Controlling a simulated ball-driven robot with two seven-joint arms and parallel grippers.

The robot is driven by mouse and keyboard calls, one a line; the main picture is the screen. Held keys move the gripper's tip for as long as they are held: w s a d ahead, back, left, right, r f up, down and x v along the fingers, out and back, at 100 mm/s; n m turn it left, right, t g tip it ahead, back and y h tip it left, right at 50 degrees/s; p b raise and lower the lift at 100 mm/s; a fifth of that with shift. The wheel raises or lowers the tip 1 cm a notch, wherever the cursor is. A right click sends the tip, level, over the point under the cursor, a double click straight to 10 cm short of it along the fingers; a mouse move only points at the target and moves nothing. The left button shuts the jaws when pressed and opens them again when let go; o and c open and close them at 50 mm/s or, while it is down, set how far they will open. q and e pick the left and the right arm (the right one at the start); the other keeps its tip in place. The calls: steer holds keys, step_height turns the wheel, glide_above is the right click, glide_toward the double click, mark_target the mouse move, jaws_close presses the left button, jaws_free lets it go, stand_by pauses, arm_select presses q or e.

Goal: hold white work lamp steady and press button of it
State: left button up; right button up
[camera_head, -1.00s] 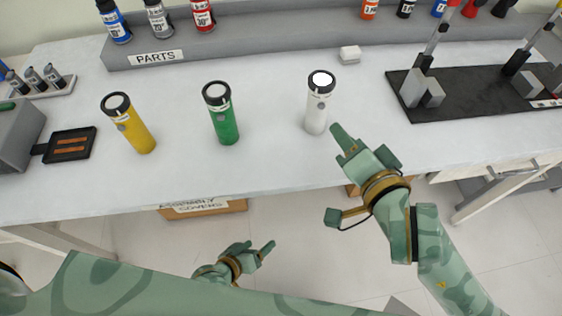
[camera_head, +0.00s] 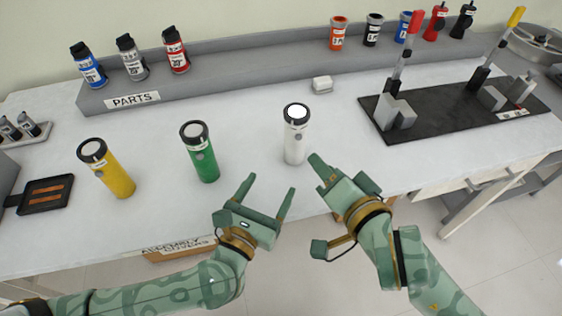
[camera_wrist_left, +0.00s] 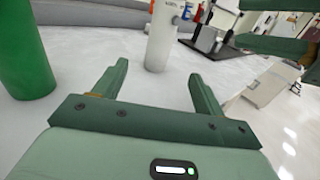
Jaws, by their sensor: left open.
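The white work lamp (camera_head: 294,146) stands upright near the front of the bench, with a bright white disc on top and a grey button on its side. In the left wrist view the white lamp (camera_wrist_left: 160,38) stands beyond and between my open fingers. My left gripper (camera_head: 271,185) is open and empty at the bench's front edge, short of the lamp and apart from it. My right gripper (camera_head: 316,172) is just to the right of the lamp, fingertips close to its lower part; I cannot tell whether they touch or how far its fingers are apart.
A green lamp (camera_head: 200,154) and a yellow lamp (camera_head: 108,170) stand left of the white one. A small white block (camera_head: 322,84) lies behind it. A black plate with fixtures (camera_head: 440,108) is at right. The grey shelf (camera_head: 240,77) holds several bottles.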

mark_target(290, 150)
arm_select(q)
steer(key=x, duration=1.4)
steer(key=shift+w+d+f, duration=0.1)
steer(key=shift+w, duration=0.15)
steer(key=shift+c, duration=0.3)
steer(key=c, duration=1)
steer(key=shift+c, duration=1)
arm_select(e)
steer(key=shift+c, duration=0.6)
jaws_close()
